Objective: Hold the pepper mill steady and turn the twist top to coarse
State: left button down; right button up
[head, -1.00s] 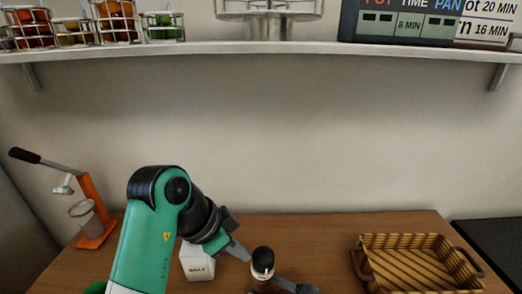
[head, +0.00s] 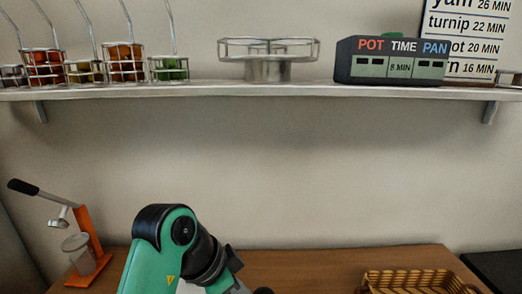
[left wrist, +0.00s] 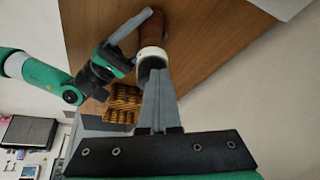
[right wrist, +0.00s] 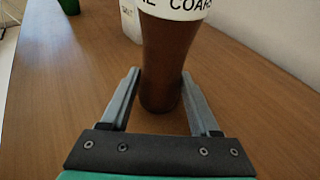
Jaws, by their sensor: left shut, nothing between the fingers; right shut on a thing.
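The pepper mill has a brown body (right wrist: 162,65) and a white collar lettered "COARS", cut off at the frame edge, in the right wrist view. My right gripper (right wrist: 160,80) is shut on the lower body, one finger on each side. In the left wrist view the mill (left wrist: 152,30) shows its brown body and white collar, with a right finger beside it. My left gripper (left wrist: 156,75) has its fingers together, empty, in front of the collar end; they partly hide the top. In the head view only a dark rounded tip shows at the bottom edge, perhaps the mill's top.
A white salt box (right wrist: 130,20) stands behind the mill. A wicker basket (head: 415,281) is at the right of the table, and an orange lever press (head: 88,250) at the left. A shelf (head: 260,92) with racks and a timer runs above.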

pick_arm(q)
jog(key=shift+d, duration=0.2)
dwell(0.3)
jog(key=shift+s+d, duration=0.1)
jog(key=shift+s, duration=0.1)
jog(key=shift+s+d+f, duration=0.1)
jog(key=shift+s+d, duration=0.1)
jog(key=shift+s, duration=0.3)
jog(key=shift+s+d, duration=0.2)
jog(key=shift+d, duration=0.05)
dwell(0.4)
notch_tip(320, 180, up, 8)
jog(key=w+f, duration=0.1)
notch_tip(320, 180, down, 6)
jog(key=a, duration=0.1)
jog(key=shift+w+a+f, duration=0.2)
jog(key=shift+f, duration=0.05)
jog(key=shift+d+f, duration=0.1)
jog(key=shift+d, duration=0.55)
dwell(1.1)
jog(key=shift+a, duration=0.15)
